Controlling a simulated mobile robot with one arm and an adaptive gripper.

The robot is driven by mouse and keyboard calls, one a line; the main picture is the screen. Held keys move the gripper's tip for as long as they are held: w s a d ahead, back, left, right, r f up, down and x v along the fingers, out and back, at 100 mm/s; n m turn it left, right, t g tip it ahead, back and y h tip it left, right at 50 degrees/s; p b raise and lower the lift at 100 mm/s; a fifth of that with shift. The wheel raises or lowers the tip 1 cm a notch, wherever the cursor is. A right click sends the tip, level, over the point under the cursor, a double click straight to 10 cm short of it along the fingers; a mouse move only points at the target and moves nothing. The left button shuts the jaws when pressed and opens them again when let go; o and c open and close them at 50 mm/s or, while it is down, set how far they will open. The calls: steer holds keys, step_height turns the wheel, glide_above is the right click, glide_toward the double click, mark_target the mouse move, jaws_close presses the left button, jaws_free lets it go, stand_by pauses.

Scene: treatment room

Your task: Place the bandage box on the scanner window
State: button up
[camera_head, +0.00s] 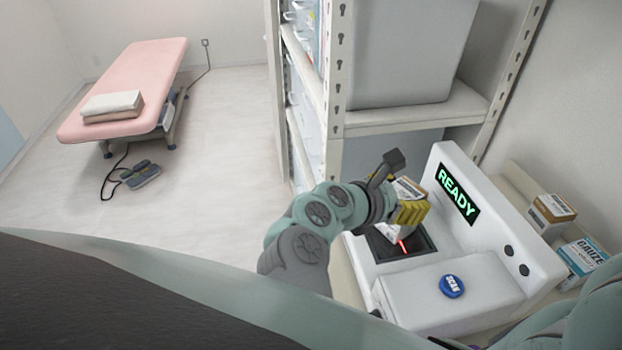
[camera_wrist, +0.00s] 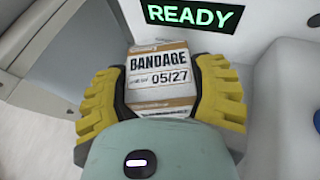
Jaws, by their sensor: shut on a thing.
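The bandage box (camera_head: 408,188) is a white and brown carton. In the wrist view the box (camera_wrist: 158,72) shows its label, "BANDAGE" and "05/27". My gripper (camera_head: 411,213) has yellow ribbed fingers, which also show in the wrist view (camera_wrist: 160,100), shut on two sides of the box. The scanner window (camera_head: 384,249) is a dark square with a red light line, set in the white scanner (camera_head: 480,225). The box is over the window's back part; its lower end is partly hidden, so I cannot tell whether it touches.
The scanner's upright panel, with a green READY display (camera_head: 459,197), stands right of my gripper. A blue SCAN button (camera_head: 451,286) is on the front housing. A gauze box (camera_head: 584,257) and another carton (camera_head: 552,213) stand behind the panel. A metal shelf (camera_head: 400,122) rises behind my arm.

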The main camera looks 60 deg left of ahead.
steer(key=shift+f, duration=0.25)
steer(key=o, duration=1.3)
steer(key=shift+r, duration=0.1)
steer(key=shift+r, duration=0.15)
steer(key=shift+b+v, duration=1.3)
steer(key=shift+v, duration=4.75)
